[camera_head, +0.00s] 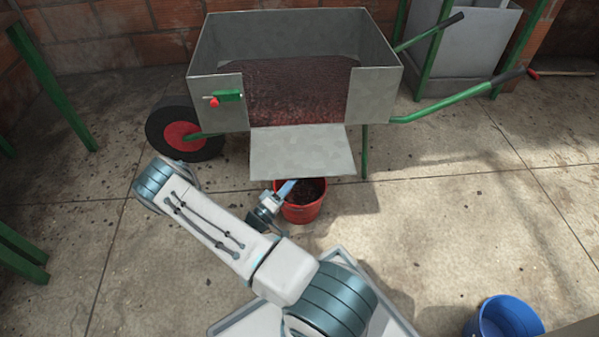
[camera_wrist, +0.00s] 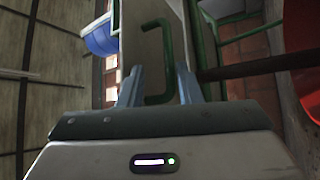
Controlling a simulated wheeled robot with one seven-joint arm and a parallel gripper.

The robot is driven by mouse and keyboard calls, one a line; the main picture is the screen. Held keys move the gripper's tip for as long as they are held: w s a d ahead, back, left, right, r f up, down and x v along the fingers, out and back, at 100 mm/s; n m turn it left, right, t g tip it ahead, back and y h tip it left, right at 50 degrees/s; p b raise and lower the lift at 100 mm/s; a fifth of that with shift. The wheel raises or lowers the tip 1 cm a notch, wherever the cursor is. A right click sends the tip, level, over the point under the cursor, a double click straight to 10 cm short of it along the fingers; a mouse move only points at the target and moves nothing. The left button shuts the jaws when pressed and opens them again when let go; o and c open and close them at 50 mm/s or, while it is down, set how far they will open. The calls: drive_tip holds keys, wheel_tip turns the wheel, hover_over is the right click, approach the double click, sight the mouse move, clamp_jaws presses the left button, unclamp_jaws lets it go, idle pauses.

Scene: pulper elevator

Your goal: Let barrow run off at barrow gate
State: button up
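The grey barrow (camera_head: 220,110) stands at the top middle of the head view, holding dark red pulp (camera_head: 290,88). Its front gate (camera_head: 302,153) is a grey flap, hanging down and sloping outward from the opening. A green latch with a red knob (camera_head: 228,97) sits left of the opening. My gripper (camera_head: 288,187) is low under the flap's lower edge. In the wrist view my gripper's fingers (camera_wrist: 159,85) stand apart, with a green handle (camera_wrist: 166,60) on a grey panel in line with the gap. Whether they touch it cannot be told.
A red bucket (camera_head: 303,209) with dark contents stands on the floor below the flap, beside my gripper. A blue bucket (camera_head: 505,318) is at bottom right. Green frames (camera_head: 55,88) stand at left. The concrete floor at right is mostly clear.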

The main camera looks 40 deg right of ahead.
drive_tip(key=p+v, duration=0.2)
drive_tip(key=v, duration=0.7)
drive_tip(key=shift+a, duration=0.15)
